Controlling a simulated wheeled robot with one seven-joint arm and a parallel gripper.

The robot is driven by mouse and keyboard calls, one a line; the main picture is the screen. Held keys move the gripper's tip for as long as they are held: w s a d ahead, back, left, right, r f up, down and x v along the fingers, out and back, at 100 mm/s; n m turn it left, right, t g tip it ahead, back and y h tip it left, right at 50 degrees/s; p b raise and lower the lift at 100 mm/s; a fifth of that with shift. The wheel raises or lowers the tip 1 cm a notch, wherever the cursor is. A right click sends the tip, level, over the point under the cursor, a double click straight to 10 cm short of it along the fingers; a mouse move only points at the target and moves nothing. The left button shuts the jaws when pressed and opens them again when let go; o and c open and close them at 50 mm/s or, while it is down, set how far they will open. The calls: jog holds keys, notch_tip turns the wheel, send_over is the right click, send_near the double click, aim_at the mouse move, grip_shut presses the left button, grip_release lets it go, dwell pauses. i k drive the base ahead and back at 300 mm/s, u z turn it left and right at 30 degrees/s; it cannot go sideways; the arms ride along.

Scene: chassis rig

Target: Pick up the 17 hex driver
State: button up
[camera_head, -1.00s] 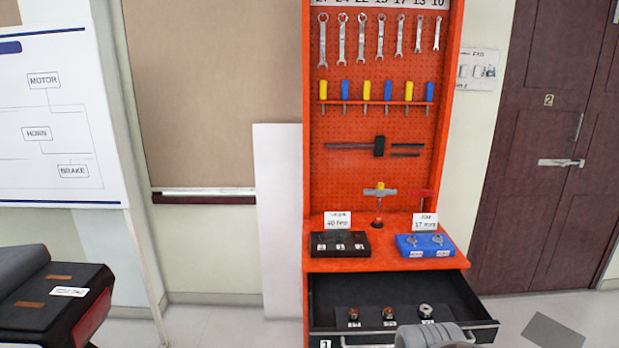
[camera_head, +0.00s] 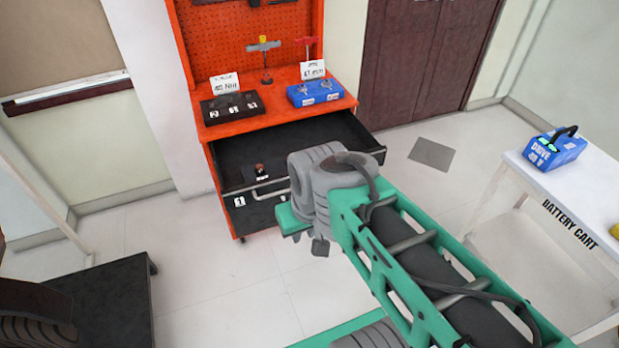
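No tool in view carries a label I can read as the 17 hex driver. A blue tray (camera_head: 316,91) with two small silver pieces stands at the right of the orange bench top, by a blurred sign (camera_head: 312,69). A red T-handled tool (camera_head: 306,43) stands behind that sign. A grey-and-yellow T-handled tool (camera_head: 265,60) stands upright to its left. My green and grey arm reaches from the lower right to in front of the bench's open drawer (camera_head: 280,145). My gripper does not show; the arm's grey joint covers the drawer's right part.
The open drawer holds one visible small dark-and-copper piece (camera_head: 262,172). A black tray (camera_head: 231,107) stands left on the bench. A white battery cart (camera_head: 580,200) with a blue battery (camera_head: 553,149) is at the right. A dark platform (camera_head: 105,300) is lower left. Floor between is clear.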

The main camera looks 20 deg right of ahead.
aim_at(259, 168)
jog(key=z, duration=1.4)
jog(key=i, duration=1.6)
jog(key=u, duration=3.75)
